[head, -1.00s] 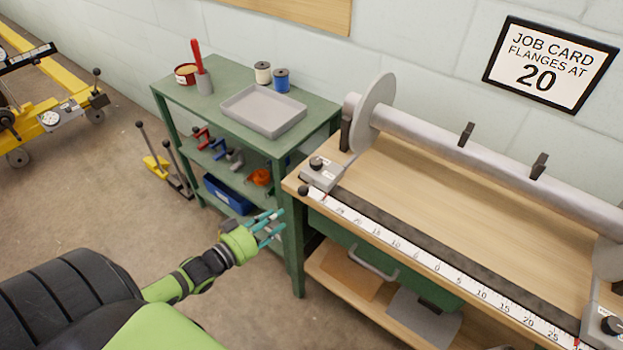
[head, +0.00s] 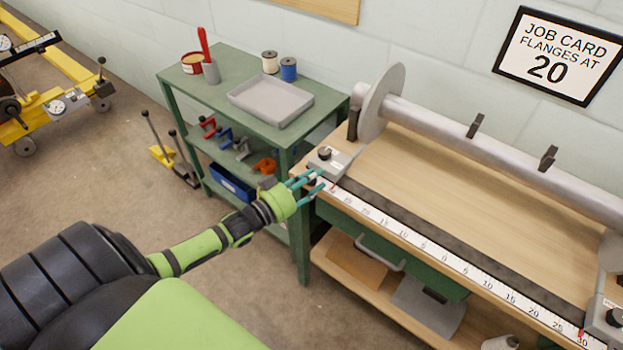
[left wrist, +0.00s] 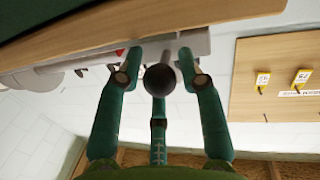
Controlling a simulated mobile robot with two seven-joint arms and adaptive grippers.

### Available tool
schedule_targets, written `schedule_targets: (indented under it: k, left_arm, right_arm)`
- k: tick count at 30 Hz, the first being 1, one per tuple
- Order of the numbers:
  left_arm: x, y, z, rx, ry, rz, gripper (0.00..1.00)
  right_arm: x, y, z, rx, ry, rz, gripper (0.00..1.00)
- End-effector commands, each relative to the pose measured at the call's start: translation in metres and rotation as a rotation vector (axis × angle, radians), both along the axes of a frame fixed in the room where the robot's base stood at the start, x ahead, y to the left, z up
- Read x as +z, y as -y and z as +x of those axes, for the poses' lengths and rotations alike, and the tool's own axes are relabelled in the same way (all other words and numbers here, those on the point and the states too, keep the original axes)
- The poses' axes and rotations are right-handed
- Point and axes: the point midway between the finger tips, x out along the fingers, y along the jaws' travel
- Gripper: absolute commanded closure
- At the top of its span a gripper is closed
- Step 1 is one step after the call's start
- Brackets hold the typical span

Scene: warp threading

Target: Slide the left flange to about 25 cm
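The left flange (head: 383,102) is an upright grey disc on the left end of the roller (head: 440,122). Its grey carriage (head: 329,162), with a black top knob (head: 324,153), sits at the left end of the scale (head: 420,245), outward of the 25 mark. My left gripper (head: 311,184) is at the bench's front left corner, just in front of the carriage. In the left wrist view a black ball knob (left wrist: 160,79) shows between the spread fingers of my gripper (left wrist: 161,77). I cannot tell whether they touch it. My right gripper is out of view.
A green shelf unit (head: 210,108) with a grey tray (head: 270,101) stands left of the bench. The right carriage (head: 608,318) sits near 30. A job card (head: 556,55) on the wall reads flanges at 20. The bench top (head: 450,195) between the flanges is clear.

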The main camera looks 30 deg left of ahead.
Motion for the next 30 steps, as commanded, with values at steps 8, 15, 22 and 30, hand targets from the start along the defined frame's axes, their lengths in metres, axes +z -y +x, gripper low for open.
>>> schedule_targets:
  k: [8, 15, 22, 30]
  left_arm:
    - [0.000, 0.000, 0.000, 0.001, 0.000, 0.000, 1.00]
    - [0.004, 0.026, -0.002, 0.000, 0.001, -0.009, 1.00]
    - [0.002, 0.052, -0.004, -0.001, 0.002, -0.004, 1.00]
    - [0.002, 0.049, -0.003, 0.002, 0.006, 0.001, 0.68]
  right_arm:
    - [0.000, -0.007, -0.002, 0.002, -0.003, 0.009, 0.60]
    - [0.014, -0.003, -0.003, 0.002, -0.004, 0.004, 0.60]
    - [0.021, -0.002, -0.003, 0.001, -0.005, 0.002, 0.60]
    - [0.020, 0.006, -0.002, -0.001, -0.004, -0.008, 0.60]
